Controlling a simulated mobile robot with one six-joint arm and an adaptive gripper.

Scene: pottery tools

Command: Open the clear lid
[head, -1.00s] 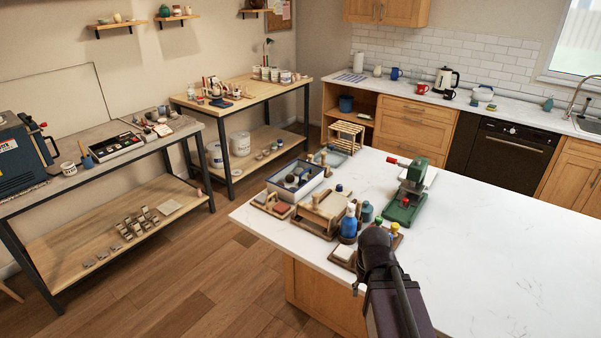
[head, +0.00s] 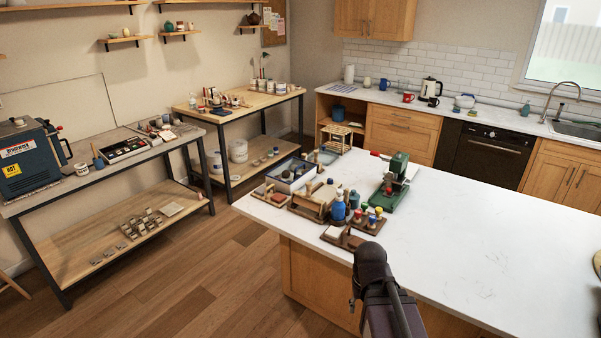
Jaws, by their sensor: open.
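I cannot make out a clear lid for certain. A grey open-looking box (head: 295,171) with dark contents stands near the far left part of the white island; whether a clear cover lies over it is too small to tell. A pale, glassy-looking tray or box (head: 323,156) is just behind it, partly hidden. Part of my dark arm rises from the bottom edge, at the island's near edge. My gripper's fingers cannot be seen, and nothing shows my arm touching any object.
On the island (head: 480,250) stand a wooden frame (head: 310,205), a blue bottle (head: 339,208), several colour-knobbed tools (head: 372,217) and a green press (head: 395,180) with a red handle. The island's right part is mostly clear. Workbenches with pottery tools stand at left.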

